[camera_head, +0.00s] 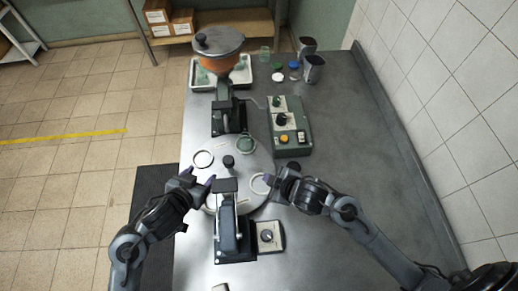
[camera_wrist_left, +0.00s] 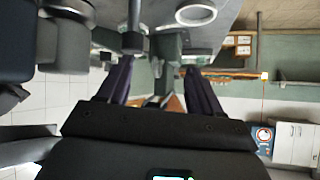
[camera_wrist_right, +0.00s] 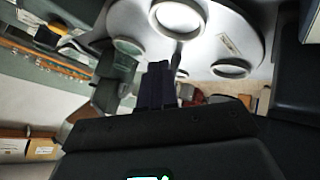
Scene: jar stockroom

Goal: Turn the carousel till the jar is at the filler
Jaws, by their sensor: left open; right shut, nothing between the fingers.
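The pale round carousel (camera_head: 241,203) lies in the middle of the table, with a dark hub knob (camera_head: 228,161) and white ring nests. A greenish jar (camera_head: 246,145) sits in the nest at its back right. The left nest (camera_head: 203,159) and right nest (camera_head: 261,184) look empty. The filler, with its orange and grey hopper (camera_head: 220,60), stands behind the carousel. My left gripper (camera_head: 200,176) is open and empty over the carousel's left edge. My right gripper (camera_head: 268,180) is shut and empty beside the right nest; whether it touches is unclear. Its closed fingers show in the right wrist view (camera_wrist_right: 157,85).
A black press-like device (camera_head: 232,238) stands over the carousel's front. A green control box (camera_head: 289,128) with knobs and buttons stands to the right. Dark cups (camera_head: 314,68), coloured lids (camera_head: 293,65) and a tray (camera_head: 242,74) are at the back. The table's right side is clear.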

